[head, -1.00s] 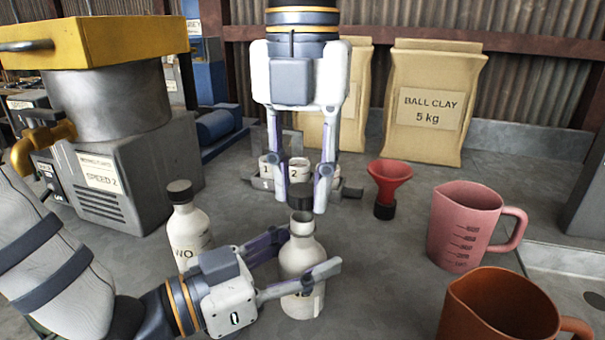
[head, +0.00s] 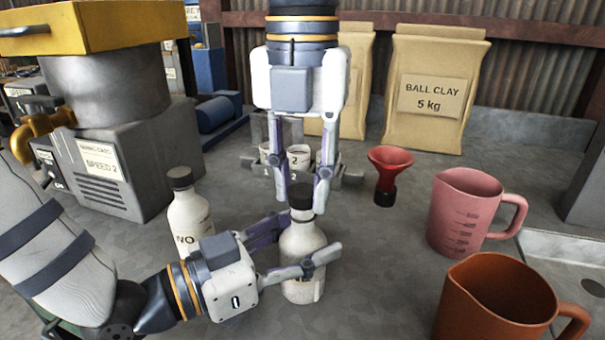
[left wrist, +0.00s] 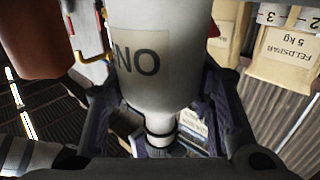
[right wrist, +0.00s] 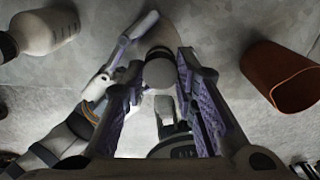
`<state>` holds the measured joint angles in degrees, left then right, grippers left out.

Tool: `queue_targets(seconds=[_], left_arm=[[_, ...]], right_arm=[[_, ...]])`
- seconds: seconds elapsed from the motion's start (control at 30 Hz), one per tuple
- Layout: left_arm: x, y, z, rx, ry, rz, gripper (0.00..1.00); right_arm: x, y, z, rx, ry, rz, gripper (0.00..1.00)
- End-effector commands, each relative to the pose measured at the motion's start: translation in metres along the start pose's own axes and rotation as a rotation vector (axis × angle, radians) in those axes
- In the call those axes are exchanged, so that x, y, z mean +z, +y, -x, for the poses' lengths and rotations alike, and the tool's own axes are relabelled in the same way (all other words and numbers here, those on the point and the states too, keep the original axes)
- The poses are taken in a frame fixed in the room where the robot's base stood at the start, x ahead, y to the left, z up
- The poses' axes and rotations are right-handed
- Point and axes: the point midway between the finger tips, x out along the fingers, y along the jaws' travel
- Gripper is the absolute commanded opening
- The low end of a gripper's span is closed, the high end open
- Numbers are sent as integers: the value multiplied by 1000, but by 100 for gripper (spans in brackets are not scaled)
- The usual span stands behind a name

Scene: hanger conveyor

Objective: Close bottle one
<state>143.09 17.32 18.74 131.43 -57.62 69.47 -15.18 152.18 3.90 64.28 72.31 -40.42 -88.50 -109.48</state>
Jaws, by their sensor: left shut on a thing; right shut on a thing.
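The white bottle (head: 302,268) stands upright on the bench, and my left gripper (head: 306,240) is shut around its upper body. In the left wrist view the held bottle (left wrist: 165,70) looms large with part of its lettering showing. A dark cap (head: 300,193) sits at the top of that bottle's neck. My right gripper (head: 302,206) comes down from above and is shut on the cap, with a finger on either side. The right wrist view shows the cap (right wrist: 158,72) between the fingers from above. Whether its thread is engaged is hidden.
Another white bottle (head: 188,215) with a dark cap stands left of the held one. A red funnel (head: 388,172), a pink jug (head: 468,215) and an orange jug (head: 495,305) stand to the right. Numbered cups (head: 300,157) and clay bags (head: 432,90) are behind; a mill machine (head: 130,150) is left.

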Motion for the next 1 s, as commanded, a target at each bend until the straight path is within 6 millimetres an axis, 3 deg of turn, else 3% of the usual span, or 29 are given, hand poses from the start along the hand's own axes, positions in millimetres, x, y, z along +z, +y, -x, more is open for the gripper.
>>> queue_targets(seconds=[0.47,0.57,0.67,1.0], left_arm=[[0,0,0,0,0,1,0],[0,0,0,0,0,1,0],[0,0,0,0,-1,1,0],[0,0,0,0,-1,1,0]], right_arm=[[0,0,-9,-1,1,-1,17],[0,0,-9,-2,-1,-71,17],[0,0,-8,-2,-6,-358,17],[1,-1,-10,10,-10,-1954,17]])
